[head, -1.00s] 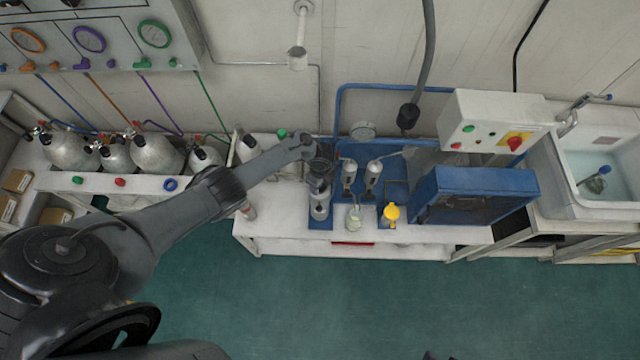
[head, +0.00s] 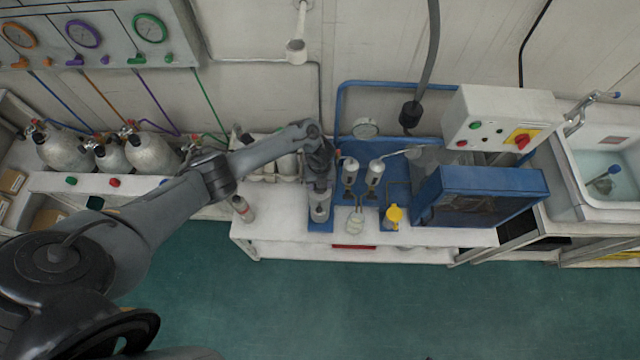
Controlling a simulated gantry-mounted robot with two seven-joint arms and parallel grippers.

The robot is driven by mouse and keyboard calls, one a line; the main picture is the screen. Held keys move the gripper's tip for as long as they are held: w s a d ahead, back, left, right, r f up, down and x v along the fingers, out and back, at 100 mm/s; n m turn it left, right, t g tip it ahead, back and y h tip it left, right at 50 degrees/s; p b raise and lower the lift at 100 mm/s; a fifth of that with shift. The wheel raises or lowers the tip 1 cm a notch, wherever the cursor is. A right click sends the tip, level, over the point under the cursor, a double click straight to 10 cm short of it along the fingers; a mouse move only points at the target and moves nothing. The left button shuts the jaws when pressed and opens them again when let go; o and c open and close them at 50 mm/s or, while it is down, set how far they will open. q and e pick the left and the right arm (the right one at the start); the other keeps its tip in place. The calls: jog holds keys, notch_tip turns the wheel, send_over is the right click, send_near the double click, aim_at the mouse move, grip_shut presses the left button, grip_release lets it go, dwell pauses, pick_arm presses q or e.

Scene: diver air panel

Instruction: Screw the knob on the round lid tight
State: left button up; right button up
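My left gripper (head: 319,180) points down over a grey-white cylindrical vessel (head: 320,208) on a blue base at the left of the bench equipment. The gripper is at the vessel's top. The wrist and gripper cover that top, so I cannot make out the round lid or its knob. The fingers are too small and dark to tell whether they are open or shut, or whether they touch the knob. My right gripper is not in view.
The white bench (head: 275,232) also carries two small cylinders (head: 375,172), a yellow-topped item (head: 394,214), a pale item (head: 355,220) and a bottle (head: 243,208). A blue box (head: 480,195) stands right.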

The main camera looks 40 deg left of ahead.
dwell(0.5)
pick_arm(q)
jog(key=o, duration=1)
jog(key=shift+o, duration=0.2)
notch_tip(320, 180, up, 11)
jog(key=p, duration=0.2)
jog(key=shift+s+f, duration=0.1)
jog(key=shift+f, duration=0.05)
